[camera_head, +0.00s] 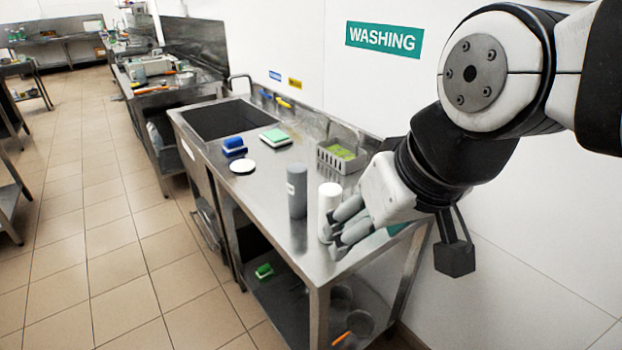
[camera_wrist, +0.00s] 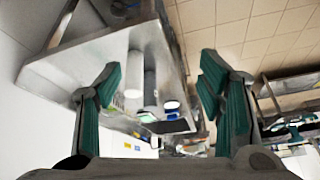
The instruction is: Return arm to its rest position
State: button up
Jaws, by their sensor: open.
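My arm reaches in from the right in the head view, and my gripper (camera_head: 345,228) hangs over the near right end of the steel washing counter (camera_head: 270,178). In the wrist view my gripper (camera_wrist: 155,95) has its two green-padded fingers spread apart with nothing between them in its grasp. A white cylinder (camera_head: 329,205) stands on the counter just behind the fingers in the head view, partly covered by them; I cannot tell whether they touch. A grey cylinder (camera_head: 297,190) stands upright to its left, apart from the fingers.
The counter has a sink (camera_head: 225,118), a blue brush (camera_head: 234,146), a green-topped sponge (camera_head: 276,138), a white disc (camera_head: 242,166) and a grey basket (camera_head: 343,155). A white wall (camera_head: 500,270) runs close behind my arm. The tiled floor (camera_head: 110,230) at left is clear.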

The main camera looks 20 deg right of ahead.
jog(key=s, duration=0.1)
jog(key=s+d, duration=0.1)
jog(key=h, duration=0.1)
jog(key=shift+s+d+f+g, duration=0.25)
jog(key=shift+s+d+g, duration=0.05)
jog(key=shift+s+d, duration=0.1)
